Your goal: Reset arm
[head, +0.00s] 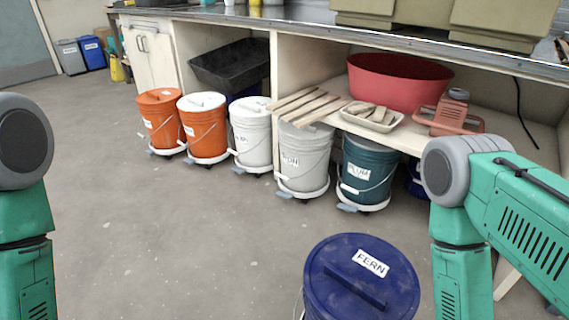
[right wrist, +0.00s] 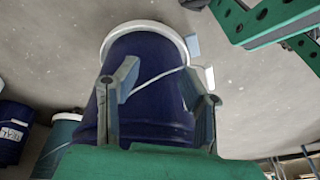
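A dark blue bucket (head: 350,300) with a blue lid labelled FERN stands on the floor at the front, cut off by the lower edge of the head view. My left gripper is not seen.
Orange buckets (head: 159,118), white buckets (head: 250,130) and a teal bucket (head: 367,168) stand on wheeled bases along the counter. A shelf holds a red tub (head: 400,85), wooden slats (head: 308,104) and a tray (head: 371,121). The floor (head: 170,240) at left is clear.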

